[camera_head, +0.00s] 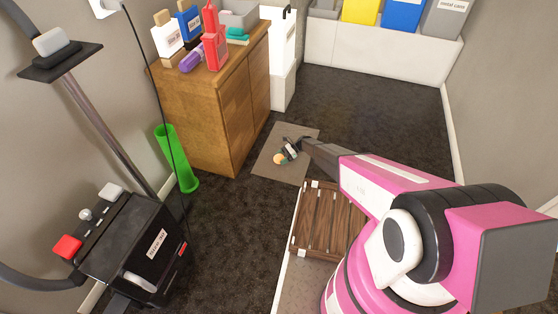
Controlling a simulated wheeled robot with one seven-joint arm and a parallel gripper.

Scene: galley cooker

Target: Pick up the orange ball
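The small orange ball (278,159) is low over or on the grey-brown mat (300,130), in front of the wooden cabinet. My gripper (284,155) is at the end of my pink and dark arm, which reaches in from the right. Its fingertips are right at the upper right side of the ball. The fingers are too small to show whether they are closed on the ball or only beside it. Part of the ball's right side is hidden by the gripper.
The wooden cabinet (225,115) with bottles on top stands left of the mat. A green tube (177,160) leans at its front left. A black machine (130,245) fills the lower left. A slatted wooden pallet (325,220) lies below my arm. Dark carpet (375,110) is clear behind.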

